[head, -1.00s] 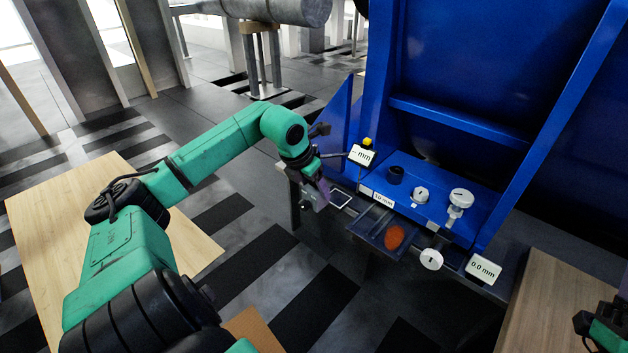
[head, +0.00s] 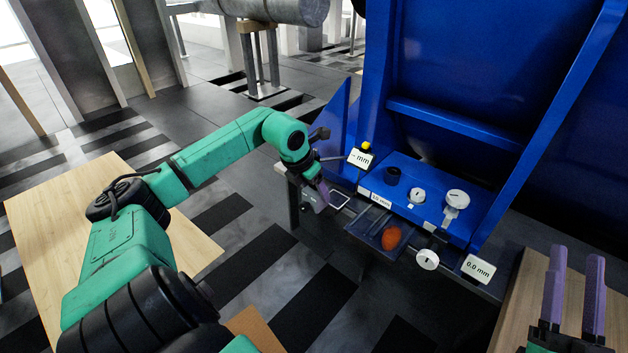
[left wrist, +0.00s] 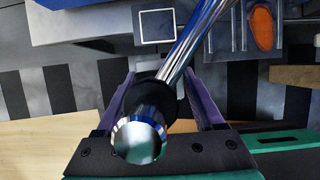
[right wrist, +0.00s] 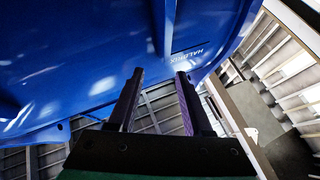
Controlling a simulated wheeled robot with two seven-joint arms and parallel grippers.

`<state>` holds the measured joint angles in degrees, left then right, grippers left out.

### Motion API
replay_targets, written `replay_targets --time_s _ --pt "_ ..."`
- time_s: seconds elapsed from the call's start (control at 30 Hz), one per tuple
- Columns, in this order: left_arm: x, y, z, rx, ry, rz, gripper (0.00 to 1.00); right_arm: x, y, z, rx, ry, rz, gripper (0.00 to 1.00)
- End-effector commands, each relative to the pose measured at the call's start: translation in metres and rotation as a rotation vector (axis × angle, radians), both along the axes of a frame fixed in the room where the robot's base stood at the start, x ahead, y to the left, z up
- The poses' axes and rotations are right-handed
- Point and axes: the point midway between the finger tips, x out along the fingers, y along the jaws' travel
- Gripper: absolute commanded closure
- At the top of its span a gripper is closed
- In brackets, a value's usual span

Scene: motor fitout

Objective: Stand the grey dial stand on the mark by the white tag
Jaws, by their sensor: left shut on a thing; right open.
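My left gripper (head: 318,188) is at the left end of the grey ledge beside the blue machine. In the left wrist view, its purple fingers (left wrist: 165,105) are shut on a shiny metal post with a black collar, part of the dial stand (left wrist: 141,133). A slanted chrome rod runs up from there. The stand's base is not clearly seen. A white square outline, the mark (head: 340,199), lies just right of the gripper in the head view; it also shows in the left wrist view (left wrist: 157,24). A white tag reading "-- mm" (head: 360,157) stands behind it. My right gripper (head: 574,298) is open and empty.
A shallow tray with an orange oval thing (head: 391,238) lies right of the mark. Another tag reads "0.0 mm" (head: 478,268). A wooden table (head: 530,300) is at lower right.

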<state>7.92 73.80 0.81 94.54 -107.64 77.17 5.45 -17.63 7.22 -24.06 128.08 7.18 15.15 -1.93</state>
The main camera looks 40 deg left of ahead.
Motion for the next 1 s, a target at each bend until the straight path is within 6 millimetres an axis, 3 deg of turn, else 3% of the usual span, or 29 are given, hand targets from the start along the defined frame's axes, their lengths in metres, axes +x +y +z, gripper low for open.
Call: replay_targets --time_s 1.0 --pt "0.014 0.002 -0.005 -0.004 -0.009 0.006 1.0 -0.007 0.012 -0.106 -0.054 0.319 0.041 0.5"
